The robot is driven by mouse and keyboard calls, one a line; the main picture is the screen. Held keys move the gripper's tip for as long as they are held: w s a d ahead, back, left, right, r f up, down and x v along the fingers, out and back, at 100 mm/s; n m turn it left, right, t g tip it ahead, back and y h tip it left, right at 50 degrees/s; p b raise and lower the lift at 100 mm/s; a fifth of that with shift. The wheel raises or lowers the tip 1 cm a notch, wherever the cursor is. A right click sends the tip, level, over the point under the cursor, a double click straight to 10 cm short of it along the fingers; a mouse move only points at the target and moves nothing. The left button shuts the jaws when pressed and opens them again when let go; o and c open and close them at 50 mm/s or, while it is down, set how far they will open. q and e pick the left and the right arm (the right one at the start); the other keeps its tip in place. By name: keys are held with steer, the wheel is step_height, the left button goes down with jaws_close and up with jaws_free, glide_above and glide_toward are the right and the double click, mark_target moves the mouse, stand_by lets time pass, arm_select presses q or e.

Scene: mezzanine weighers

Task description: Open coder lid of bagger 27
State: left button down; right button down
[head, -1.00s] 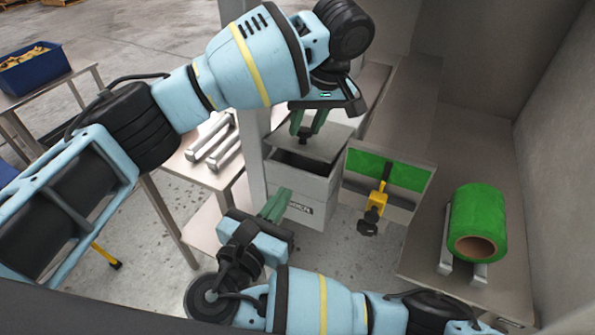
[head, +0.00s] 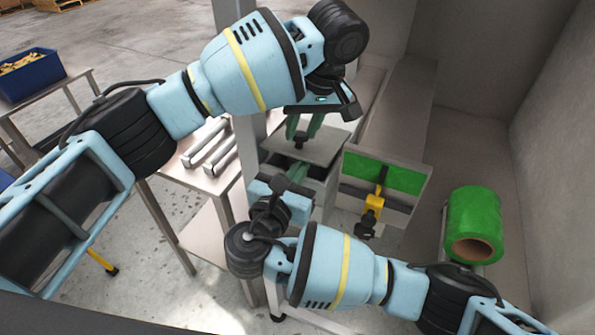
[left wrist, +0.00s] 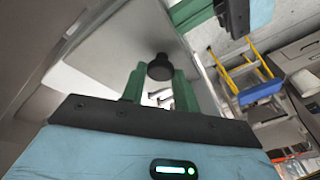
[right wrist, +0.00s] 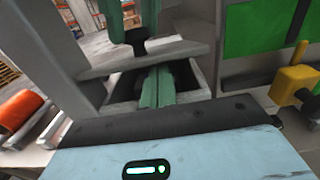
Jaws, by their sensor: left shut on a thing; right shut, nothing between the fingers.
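The coder is a grey box (head: 324,190) in the middle of the head view. Its flat grey lid (head: 325,148) is raised, with a gap showing under it. My left gripper (head: 301,140) is above the lid, shut on the lid's black knob (left wrist: 160,67). My right gripper (head: 297,172) is shut with nothing between its fingers. In the right wrist view its fingertips (right wrist: 157,75) are at the box opening, just below the lid (right wrist: 180,57); I cannot tell whether they touch it. My right wrist hides much of the box front in the head view.
A green panel with a yellow clamp (head: 374,203) stands right of the box. A green film roll (head: 473,222) lies farther right. A grey post (head: 248,150) rises close on the left, beside a table with metal bars (head: 208,148). A wall closes off the right side.

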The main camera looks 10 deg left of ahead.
arm_select(q)
steer(key=shift+r, duration=0.1)
arm_select(e)
steer(key=shift+r, duration=0.1)
steer(key=shift+w+r, duration=0.15)
steer(key=shift+r, duration=0.7)
arm_select(q)
steer(key=shift+f, duration=0.2)
arm_select(e)
steer(key=shift+w+d+r, duration=0.1)
steer(key=shift+r, duration=0.2)
arm_select(q)
steer(key=c, duration=1.1)
jaws_free()
steer(key=shift+o, duration=0.2)
